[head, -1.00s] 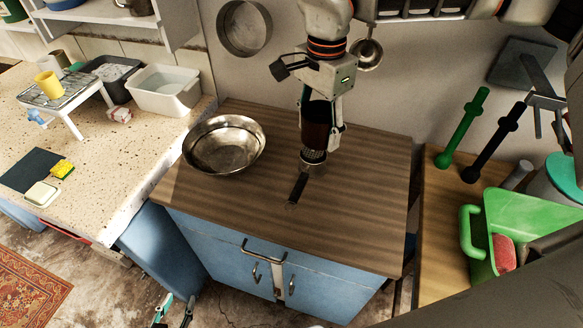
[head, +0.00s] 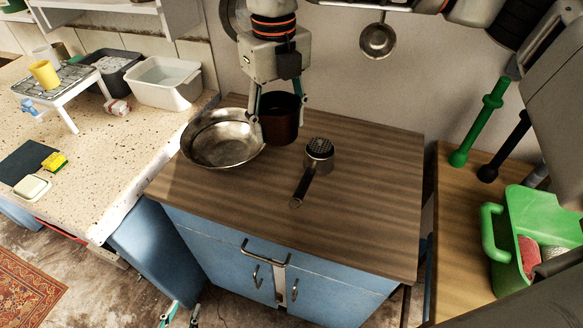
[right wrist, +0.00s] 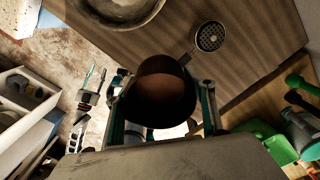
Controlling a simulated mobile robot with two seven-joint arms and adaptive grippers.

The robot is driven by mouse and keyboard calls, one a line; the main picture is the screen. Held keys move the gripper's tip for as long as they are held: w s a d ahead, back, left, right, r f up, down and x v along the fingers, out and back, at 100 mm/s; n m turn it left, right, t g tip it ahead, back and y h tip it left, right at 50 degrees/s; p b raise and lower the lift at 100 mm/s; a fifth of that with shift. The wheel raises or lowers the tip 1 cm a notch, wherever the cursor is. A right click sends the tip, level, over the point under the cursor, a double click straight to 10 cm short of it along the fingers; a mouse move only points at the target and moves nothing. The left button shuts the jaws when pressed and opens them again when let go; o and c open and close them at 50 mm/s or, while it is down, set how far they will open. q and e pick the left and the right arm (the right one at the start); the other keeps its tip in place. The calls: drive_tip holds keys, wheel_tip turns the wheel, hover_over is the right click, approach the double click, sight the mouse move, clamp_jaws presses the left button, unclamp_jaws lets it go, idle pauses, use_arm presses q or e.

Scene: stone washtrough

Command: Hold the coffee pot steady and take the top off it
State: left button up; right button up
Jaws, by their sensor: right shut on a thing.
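The coffee pot is in two parts. Its silver lower part (head: 319,157), with a perforated upper face and a black handle (head: 303,187), stands on the wooden counter; the right wrist view shows it too (right wrist: 210,38). The dark brown round top (head: 281,122) is apart from it, to its left. My right gripper (head: 279,108) is shut on this top, which fills the space between its fingers in the right wrist view (right wrist: 163,88). My left gripper (head: 180,316) is open and empty, low at the bottom edge, away from the pot.
A metal bowl (head: 222,151) stands on the wooden counter (head: 365,205), close left of the held top. The counter's right side is clear. A ladle (head: 378,40) hangs on the wall behind. A green caddy (head: 535,225) and upright green and black objects stand at right.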

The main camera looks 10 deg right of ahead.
sight(281, 193)
wheel_tip(281, 193, down, 19)
drive_tip(key=shift+f+b, duration=0.2)
drive_tip(key=shift+b, duration=0.2)
drive_tip(key=shift+f, duration=0.1)
drive_tip(key=o, duration=1)
drive_tip(key=shift+c, duration=0.2)
wheel_tip(281, 193, up, 12)
